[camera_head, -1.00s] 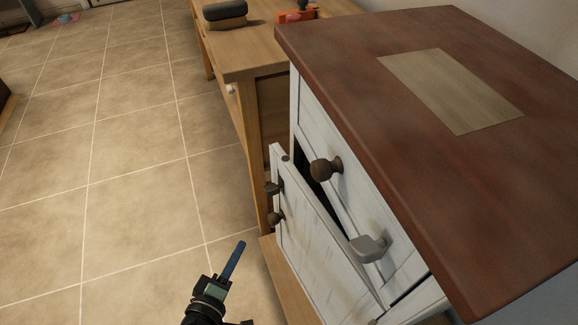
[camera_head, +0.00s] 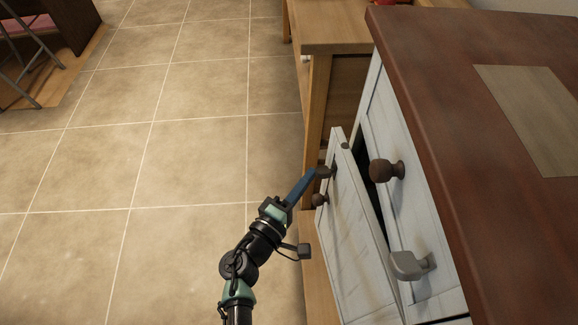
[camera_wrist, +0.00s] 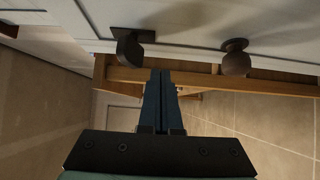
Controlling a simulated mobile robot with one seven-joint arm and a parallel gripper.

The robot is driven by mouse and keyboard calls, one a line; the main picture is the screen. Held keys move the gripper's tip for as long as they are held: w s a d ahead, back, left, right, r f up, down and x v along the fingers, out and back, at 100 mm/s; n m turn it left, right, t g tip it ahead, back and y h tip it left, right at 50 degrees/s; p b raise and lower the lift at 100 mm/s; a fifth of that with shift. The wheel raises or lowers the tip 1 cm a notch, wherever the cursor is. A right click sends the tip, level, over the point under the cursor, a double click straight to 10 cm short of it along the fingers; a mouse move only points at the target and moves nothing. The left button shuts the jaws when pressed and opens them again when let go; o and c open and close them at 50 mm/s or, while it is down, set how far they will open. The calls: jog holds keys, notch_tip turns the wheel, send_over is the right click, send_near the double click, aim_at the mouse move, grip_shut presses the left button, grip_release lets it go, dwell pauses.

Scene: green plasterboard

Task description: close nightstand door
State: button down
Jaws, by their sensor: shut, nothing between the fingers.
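The white nightstand (camera_head: 417,209) has a reddish-brown top (camera_head: 450,130) and stands at the right of the head view. Its white door (camera_head: 357,235) is swung partly open, with a dark gap behind its upper edge. The door's outer face carries a dark latch-like knob (camera_head: 325,172) and a round brown knob (camera_head: 319,200); both also show in the wrist view, the latch (camera_wrist: 130,48) and the round knob (camera_wrist: 236,58). My gripper (camera_head: 312,173) is shut and empty. Its blue fingertips are at or very near the latch; I cannot tell whether they touch.
A brown round knob (camera_head: 386,171) and a grey handle (camera_head: 410,265) stick out from the nightstand front. A wooden table (camera_head: 335,30) stands behind it. A metal-legged chair (camera_head: 30,60) is at the upper left. The tiled floor (camera_head: 180,160) at left is clear.

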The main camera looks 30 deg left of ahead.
aim_at(332, 179)
jog(key=shift+w+d, duration=0.85)
jog(key=shift+d, duration=0.15)
jog(key=w+d+m+h+b, duration=0.1)
jog(key=w+d+h+b, duration=0.1)
jog(key=w+d+b, duration=0.1)
jog(key=shift+w+d+f+m+h, duration=0.1)
jog(key=shift+w+f+m+h, duration=0.05)
jog(key=shift+m+h, duration=0.2)
jog(key=shift+r, duration=0.2)
